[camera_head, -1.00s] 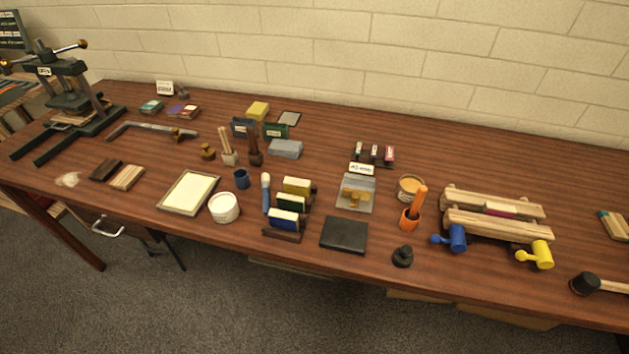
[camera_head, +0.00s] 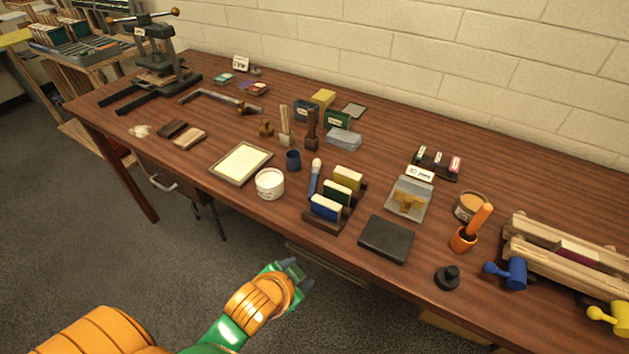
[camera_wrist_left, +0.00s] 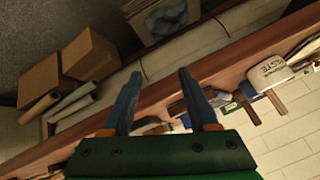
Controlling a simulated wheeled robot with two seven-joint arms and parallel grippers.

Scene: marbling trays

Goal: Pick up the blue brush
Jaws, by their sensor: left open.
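The blue brush (camera_head: 314,180), with a blue handle and pale upper end, is on the table beside the left side of a small rack (camera_head: 331,216) of coloured blocks. I cannot tell whether it leans on the rack. My left gripper (camera_head: 298,274) is in front of the table's front edge, below and left of the brush, and apart from it. In the left wrist view its two blue-grey fingers (camera_wrist_left: 158,88) are spread with nothing between them. The brush cannot be made out clearly in that view. My right gripper is not in view.
A white tub (camera_head: 270,184), a dark blue cup (camera_head: 293,160) and a framed pale tray (camera_head: 240,164) stand left of the brush. A black flat block (camera_head: 386,239) lies right of the rack. The wrist view shows a tub (camera_wrist_left: 270,72) and cardboard boxes (camera_wrist_left: 88,54).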

